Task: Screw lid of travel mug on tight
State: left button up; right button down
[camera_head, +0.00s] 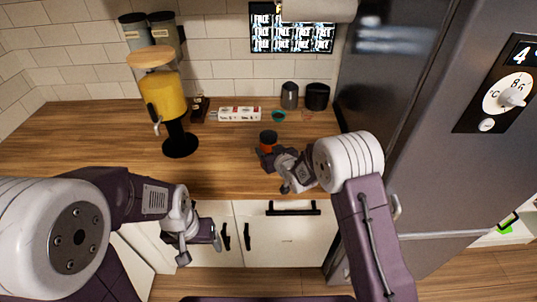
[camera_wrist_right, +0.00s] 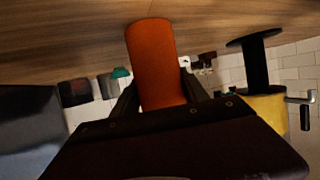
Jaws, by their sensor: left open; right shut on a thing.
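The travel mug (camera_head: 266,149) is orange with a dark lid (camera_head: 268,136) on top, near the counter's middle right. It looks upright; how tightly the lid sits cannot be told. My right gripper (camera_head: 272,158) is shut on the orange body from the front right. My left gripper (camera_head: 200,252) is open and empty, low in front of the counter's edge, well away from the mug to the left.
A drink dispenser (camera_head: 168,96) with yellow liquid stands to the left on the wooden counter (camera_head: 80,125). White boxes (camera_head: 239,114), a teal bowl (camera_head: 278,116), a grey pitcher (camera_head: 289,96) and a black container (camera_head: 317,97) stand behind the mug. A fridge (camera_head: 430,120) bounds the right. The counter's left is clear.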

aim_at(268, 135)
notch_tip(268, 135, up, 10)
jog(key=shift+r, duration=0.1)
dwell(0.4)
jog(key=c, duration=1.5)
grip_release()
jog(key=shift+c, duration=0.2)
grip_shut()
notch_tip(268, 135, down, 10)
jog(key=shift+f, duration=0.1)
jog(key=shift+s+d+r, duration=0.2)
jog(key=shift+s, duration=0.2)
jog(key=shift+s, duration=0.1)
